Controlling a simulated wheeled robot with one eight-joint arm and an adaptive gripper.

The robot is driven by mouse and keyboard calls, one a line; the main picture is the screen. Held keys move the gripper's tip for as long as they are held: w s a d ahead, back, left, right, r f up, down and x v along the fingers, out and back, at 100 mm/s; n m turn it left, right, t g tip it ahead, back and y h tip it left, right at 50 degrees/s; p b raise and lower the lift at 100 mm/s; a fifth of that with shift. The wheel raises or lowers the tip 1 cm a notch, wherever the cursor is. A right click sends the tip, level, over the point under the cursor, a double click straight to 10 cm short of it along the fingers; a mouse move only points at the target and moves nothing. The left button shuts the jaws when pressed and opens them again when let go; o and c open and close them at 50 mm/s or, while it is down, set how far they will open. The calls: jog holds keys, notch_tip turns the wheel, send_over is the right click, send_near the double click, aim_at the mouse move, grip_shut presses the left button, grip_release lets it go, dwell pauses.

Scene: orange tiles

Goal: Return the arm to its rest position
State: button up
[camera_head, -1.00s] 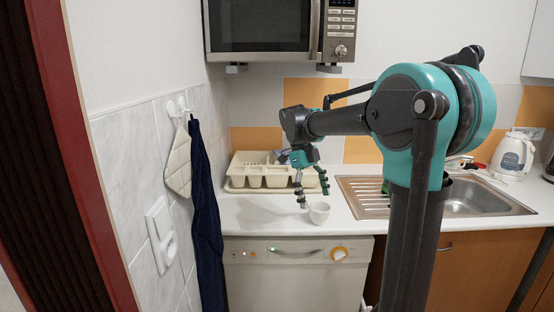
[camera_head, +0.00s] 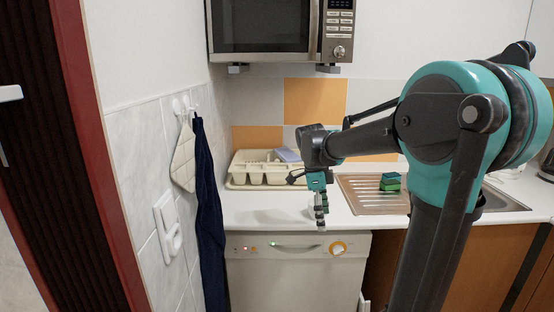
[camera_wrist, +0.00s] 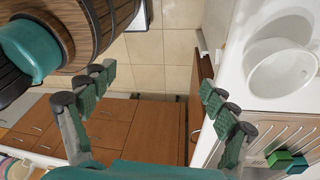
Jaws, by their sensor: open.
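My gripper (camera_head: 320,218) hangs from my arm with its fingers pointing down, in front of the counter's front edge in the head view. In the wrist view my gripper (camera_wrist: 157,88) has its green fingers spread wide apart, with nothing between them. A white cup (camera_wrist: 283,74) stands on the white counter at the right of the wrist view, apart from the fingers. In the head view the cup is not clearly seen, probably hidden behind my gripper. My arm is bent at the elbow on the right.
A cream dish rack (camera_head: 240,182) stands at the back left of the counter (camera_head: 262,215). Green sponges (camera_head: 390,182) lie on the sink's drainboard (camera_head: 362,200). A microwave (camera_head: 270,28) hangs above. Cloths (camera_head: 208,190) hang on the left wall.

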jog(key=s+d+f+n+t+y, duration=0.1)
jog(key=s+d+f+n+t, duration=0.1)
jog(key=s+f+n, duration=0.5)
jog(key=s+d+f+n+t+y, duration=0.1)
jog(key=s+d+f+n+t, duration=0.2)
jog(key=s+f+n, duration=0.4)
notch_tip(320, 180, down, 3)
jog(key=n+t, duration=0.1)
jog(key=n, duration=0.6)
jog(key=shift+r, duration=0.15)
jog(key=shift+c, duration=0.6)
